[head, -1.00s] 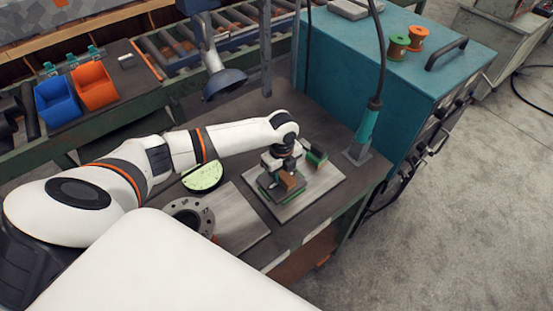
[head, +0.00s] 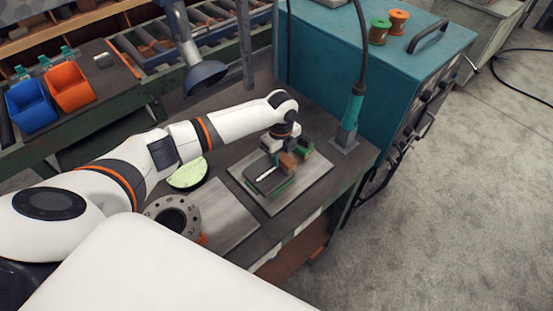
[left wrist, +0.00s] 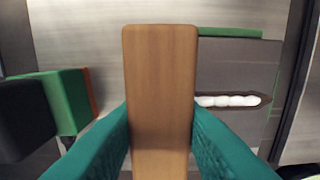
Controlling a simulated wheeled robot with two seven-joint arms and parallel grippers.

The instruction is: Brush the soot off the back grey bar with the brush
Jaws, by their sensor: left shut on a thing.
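The brush shows as a brown wooden block (head: 288,161) at my left gripper (head: 280,148); in the left wrist view its wooden handle (left wrist: 160,75) stands between the teal fingers, which are shut on it. Its bristles are hidden. A grey bar with green edges (head: 267,182) lies on the metal plate, just in front of the gripper. A green and black block (head: 304,149) sits behind the brush. My right gripper is out of view.
A flanged pipe end (head: 173,214) and a pale green disc (head: 187,175) are left of the metal plate (head: 310,186). A teal-handled tool (head: 350,112) stands behind it, near a teal cabinet (head: 385,60). A lamp (head: 204,75) hangs over the bench.

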